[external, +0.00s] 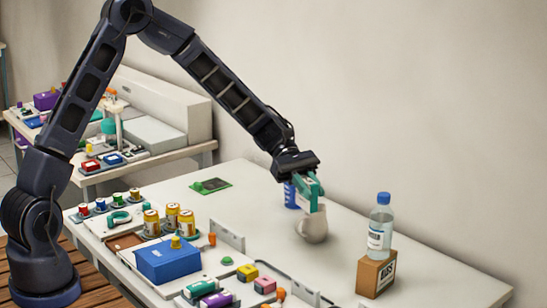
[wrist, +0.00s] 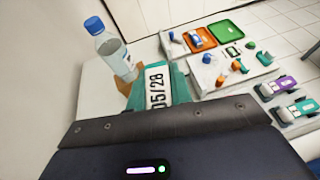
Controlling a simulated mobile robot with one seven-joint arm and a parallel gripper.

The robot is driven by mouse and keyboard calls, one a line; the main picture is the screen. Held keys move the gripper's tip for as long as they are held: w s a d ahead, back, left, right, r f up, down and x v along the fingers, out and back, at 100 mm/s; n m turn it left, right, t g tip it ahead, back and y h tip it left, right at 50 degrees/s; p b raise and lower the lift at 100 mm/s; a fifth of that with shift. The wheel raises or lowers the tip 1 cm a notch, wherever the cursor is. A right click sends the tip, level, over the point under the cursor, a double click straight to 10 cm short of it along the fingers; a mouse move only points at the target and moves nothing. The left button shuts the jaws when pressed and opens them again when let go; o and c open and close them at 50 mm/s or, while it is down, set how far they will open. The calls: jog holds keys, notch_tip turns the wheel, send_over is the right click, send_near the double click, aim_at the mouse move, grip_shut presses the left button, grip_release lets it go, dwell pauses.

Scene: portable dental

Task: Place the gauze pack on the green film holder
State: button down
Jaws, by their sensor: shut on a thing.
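My gripper (external: 304,178) is shut on a teal and white pack, which I take to be the gauze pack (external: 316,191). It holds the pack up above the far part of the white table, near a pale jug.
The pale jug (external: 312,229) and a blue cup (external: 291,196) stand below and behind the pack. A clear bottle (external: 380,226) stands on a brown box (external: 375,273) to the right. Gold-banded jars (external: 187,224) and a blue box (external: 169,261) crowd the near left. The table's middle is clear.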

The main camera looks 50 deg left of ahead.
jog(key=shift+r, duration=0.55)
jog(key=shift+w+a, duration=0.25)
jog(key=w+a+n+t, duration=0.2)
jog(key=w+a, duration=0.6)
jog(key=a, duration=0.5)
jog(key=n+t, duration=0.4)
jog(key=t, duration=0.1)
send_over(215, 186)
jog(key=shift+t+y, duration=0.3)
jog(key=shift+y, duration=0.1)
notch_tip(215, 186, down, 19)
jog(key=shift+f, duration=0.1)
jog(key=shift+f, duration=0.15)
